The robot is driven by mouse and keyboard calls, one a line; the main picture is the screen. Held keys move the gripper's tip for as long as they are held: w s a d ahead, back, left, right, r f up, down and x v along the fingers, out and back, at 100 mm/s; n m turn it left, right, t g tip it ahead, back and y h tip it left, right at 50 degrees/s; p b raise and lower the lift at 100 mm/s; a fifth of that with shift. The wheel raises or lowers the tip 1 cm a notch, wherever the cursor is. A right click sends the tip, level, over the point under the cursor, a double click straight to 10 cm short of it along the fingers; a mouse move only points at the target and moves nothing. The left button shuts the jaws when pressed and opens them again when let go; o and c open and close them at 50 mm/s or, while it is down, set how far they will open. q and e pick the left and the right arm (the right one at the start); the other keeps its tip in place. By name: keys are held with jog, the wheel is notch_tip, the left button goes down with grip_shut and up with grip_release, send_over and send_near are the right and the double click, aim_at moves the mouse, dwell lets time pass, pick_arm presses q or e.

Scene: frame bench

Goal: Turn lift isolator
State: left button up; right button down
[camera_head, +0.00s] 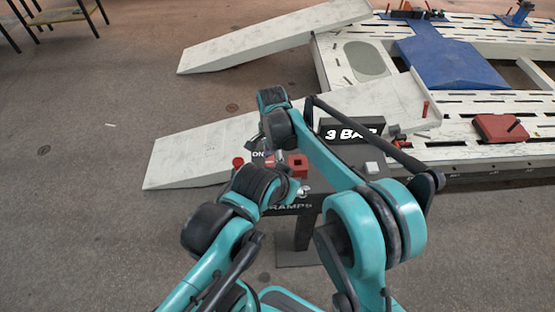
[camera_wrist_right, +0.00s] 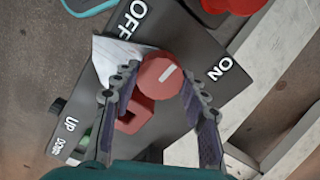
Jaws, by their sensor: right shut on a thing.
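The red isolator knob (camera_wrist_right: 158,76), with a white line on its face, sits on a dark control box (camera_wrist_right: 190,30) marked OFF and ON. Its line slants up to the right, away from OFF and roughly towards the ON side. My right gripper (camera_wrist_right: 158,72) is shut on the knob, one finger on each side. In the head view the red isolator (camera_head: 299,164) shows partly behind my arms, and my right gripper (camera_head: 280,157) is mostly hidden there. My left arm reaches close beside the box; its gripper cannot be made out.
A red mushroom button (camera_head: 238,162) stands at the box's left edge. The box is on a post with a floor plate (camera_head: 297,258). Behind it lie pale ramps (camera_head: 190,155) and a slotted frame bench (camera_head: 480,105) with a red block (camera_head: 499,127). Floor to the left is clear.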

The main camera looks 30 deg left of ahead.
jog(key=c, duration=1.1)
grip_release()
notch_tip(320, 180, up, 12)
